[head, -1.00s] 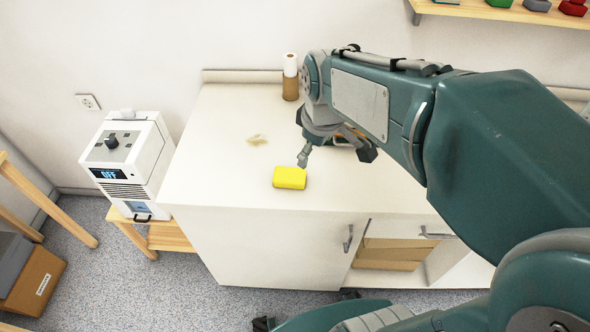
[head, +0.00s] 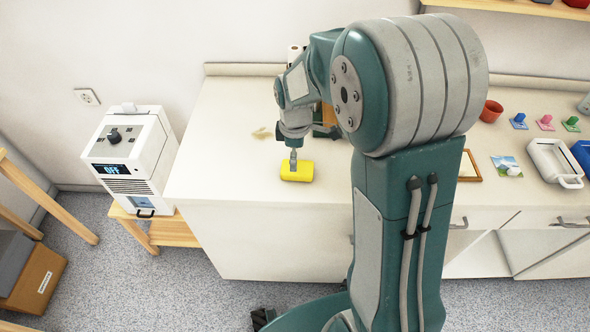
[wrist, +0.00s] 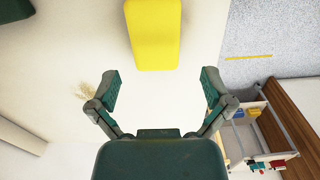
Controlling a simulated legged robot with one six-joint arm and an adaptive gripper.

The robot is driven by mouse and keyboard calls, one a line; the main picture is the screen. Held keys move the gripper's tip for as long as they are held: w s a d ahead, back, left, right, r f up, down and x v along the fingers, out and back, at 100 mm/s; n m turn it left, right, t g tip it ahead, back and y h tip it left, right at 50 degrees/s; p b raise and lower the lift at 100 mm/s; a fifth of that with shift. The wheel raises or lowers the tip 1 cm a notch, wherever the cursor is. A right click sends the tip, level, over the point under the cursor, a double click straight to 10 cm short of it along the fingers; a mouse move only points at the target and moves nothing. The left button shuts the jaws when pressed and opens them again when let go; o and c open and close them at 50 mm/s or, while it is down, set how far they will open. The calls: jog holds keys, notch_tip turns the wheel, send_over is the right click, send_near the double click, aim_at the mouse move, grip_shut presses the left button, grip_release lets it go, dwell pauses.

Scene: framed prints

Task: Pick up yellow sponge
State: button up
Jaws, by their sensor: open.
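The yellow sponge (head: 297,171) lies on the white countertop near its front edge in the head view. In the wrist view the sponge (wrist: 156,35) is at the top middle, ahead of the fingertips and between their lines. My gripper (wrist: 160,85) is open, with its two fingers spread wide and nothing between them. In the head view my gripper (head: 293,158) is at the sponge, at its far side or above it; I cannot tell whether it touches. The finger nearest the camera hides a little of the sponge.
The white countertop (head: 225,125) has a pale brown smear (head: 262,133) left of the sponge. A white machine reading OFF (head: 125,160) stands on a wooden stool at left. A paper roll (head: 294,55) is behind my arm. A red pot (head: 491,111) and white tray (head: 553,160) are at right.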

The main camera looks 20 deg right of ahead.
aim_at(298, 166)
jog(key=f, duration=0.2)
jog(key=d+f, duration=0.1)
jog(key=f, duration=0.2)
jog(key=shift+w+f, duration=0.1)
jog(key=shift+w, duration=0.05)
jog(key=shift+f, duration=0.3)
jog(key=shift+a, duration=0.2)
jog(key=shift+c, duration=0.9)
jog(key=shift+a, duration=0.1)
jog(key=c, duration=0.4)
jog(key=shift+d, duration=0.2)
jog(key=shift+c, duration=0.5)
